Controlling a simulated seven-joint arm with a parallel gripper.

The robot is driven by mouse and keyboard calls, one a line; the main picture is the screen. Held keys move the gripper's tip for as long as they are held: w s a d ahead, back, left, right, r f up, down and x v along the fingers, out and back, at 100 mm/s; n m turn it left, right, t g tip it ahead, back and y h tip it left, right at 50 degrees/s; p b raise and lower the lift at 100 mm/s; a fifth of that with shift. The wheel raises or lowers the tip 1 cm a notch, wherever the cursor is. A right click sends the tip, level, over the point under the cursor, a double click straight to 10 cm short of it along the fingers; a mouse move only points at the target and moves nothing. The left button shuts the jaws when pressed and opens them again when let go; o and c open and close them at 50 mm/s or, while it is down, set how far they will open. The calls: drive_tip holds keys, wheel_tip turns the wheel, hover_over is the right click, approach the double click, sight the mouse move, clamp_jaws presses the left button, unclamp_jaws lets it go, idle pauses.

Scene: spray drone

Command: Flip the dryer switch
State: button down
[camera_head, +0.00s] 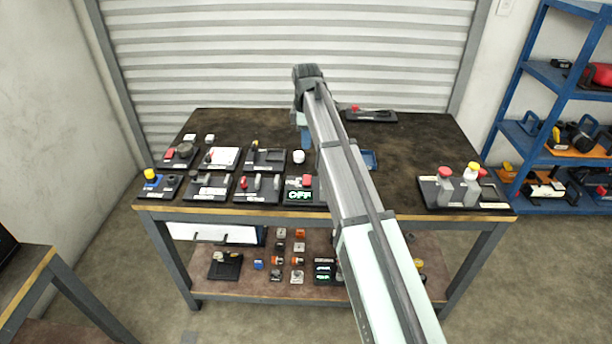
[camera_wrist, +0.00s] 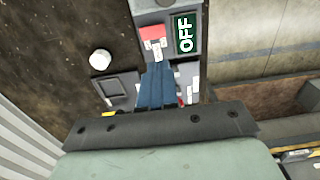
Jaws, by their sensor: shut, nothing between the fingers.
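Several switch panels stand on the dark table; I cannot read which one is labelled for the dryer. One panel with a green-lit OFF display (camera_head: 299,196) and a red switch (camera_head: 307,181) is at the front of the group. In the wrist view the OFF display (camera_wrist: 185,33) and the red-topped switch (camera_wrist: 153,34) are close ahead of my gripper (camera_wrist: 157,66). Its blue fingers are shut and empty, with the tips just short of the red switch in the picture; contact cannot be told. In the head view my gripper (camera_head: 305,142) is partly hidden by my arm.
Other panels with knobs and levers (camera_head: 266,158) crowd the left of the table. A white round knob (camera_head: 299,156) is near the gripper. A panel with red and yellow buttons (camera_head: 463,190) stands at the right, and another panel (camera_head: 369,115) at the back. The table's right centre is mostly clear.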

sight(306, 182)
drive_tip(key=shift+f, duration=0.15)
wheel_tip(306, 182, down, 14)
drive_tip(key=shift+r, duration=0.1)
idle(0.6)
drive_tip(key=shift+s, duration=0.1)
drive_tip(key=shift+s, duration=0.1)
idle(0.3)
drive_tip(key=shift+w, duration=0.25)
drive_tip(key=shift+w+r, duration=0.15)
drive_tip(key=shift+w, duration=0.45)
drive_tip(key=shift+r, duration=0.1)
